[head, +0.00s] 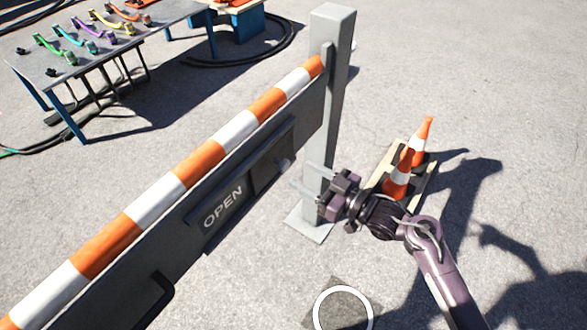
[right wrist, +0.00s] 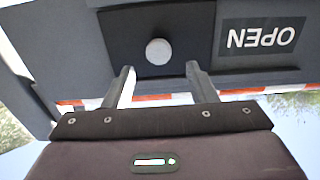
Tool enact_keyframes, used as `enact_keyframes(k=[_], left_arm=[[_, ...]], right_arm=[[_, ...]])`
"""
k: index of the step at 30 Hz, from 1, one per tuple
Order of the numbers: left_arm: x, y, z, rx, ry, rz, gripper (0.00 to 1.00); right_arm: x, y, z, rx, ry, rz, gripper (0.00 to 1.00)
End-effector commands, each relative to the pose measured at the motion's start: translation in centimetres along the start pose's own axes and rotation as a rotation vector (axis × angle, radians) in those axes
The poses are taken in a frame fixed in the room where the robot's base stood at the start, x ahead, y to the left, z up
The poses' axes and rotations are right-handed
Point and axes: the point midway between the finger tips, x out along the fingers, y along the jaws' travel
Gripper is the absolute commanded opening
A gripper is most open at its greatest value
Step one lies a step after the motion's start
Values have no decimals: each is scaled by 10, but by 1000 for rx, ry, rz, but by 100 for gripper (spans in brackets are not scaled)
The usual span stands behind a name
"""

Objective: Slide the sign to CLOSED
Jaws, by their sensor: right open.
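The sign (head: 223,207) is a dark panel on the striped barrier, and its visible word reads OPEN. A dark sliding plate (head: 265,172) covers the part to the right of the word. A pale round knob (head: 283,163) stands out from this plate; the knob also shows in the right wrist view (right wrist: 158,51). My right gripper (head: 300,174) is open and empty, in front of the knob. In the right wrist view its fingertips (right wrist: 160,69) are spread to either side of the knob's line, apart from it. My left gripper is not in view.
The orange-and-white barrier (head: 205,161) runs to a grey post (head: 332,90) just behind my right gripper. A black handle (head: 160,296) sits low on the barrier. Traffic cones (head: 397,180) stand right of the post. A table (head: 150,35) with coloured parts is far left.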

Motion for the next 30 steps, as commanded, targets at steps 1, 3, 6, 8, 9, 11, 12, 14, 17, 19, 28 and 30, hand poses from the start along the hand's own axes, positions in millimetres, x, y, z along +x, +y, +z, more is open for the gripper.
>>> enact_keyframes(k=[1, 3, 6, 8, 9, 11, 12, 14, 17, 19, 28, 30], left_arm=[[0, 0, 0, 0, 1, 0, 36], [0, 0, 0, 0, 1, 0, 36], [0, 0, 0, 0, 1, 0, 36], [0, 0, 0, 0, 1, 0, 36], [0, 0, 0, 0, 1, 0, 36], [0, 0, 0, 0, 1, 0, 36], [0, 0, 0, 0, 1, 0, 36], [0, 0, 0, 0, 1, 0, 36], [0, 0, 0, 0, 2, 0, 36], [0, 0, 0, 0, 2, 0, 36], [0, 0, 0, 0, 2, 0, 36], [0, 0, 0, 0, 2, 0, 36]], right_arm=[[10, 0, -1, 1, 3, 0, 52], [20, 0, -1, 0, 2, 0, 52], [33, 1, 0, 1, 2, 2, 52], [38, 1, 0, 1, 0, 3, 52], [40, 1, 0, 0, -1, 3, 52], [42, 1, 0, -1, -1, 2, 52], [43, 0, 1, -1, -2, 2, 52], [44, 0, 1, -1, -2, 2, 52], [44, 0, 1, -1, -2, 2, 52], [43, 0, 1, -1, -2, 2, 50], [43, 0, 1, 0, -2, 2, 11], [43, 0, 1, 0, -2, 2, 2]])
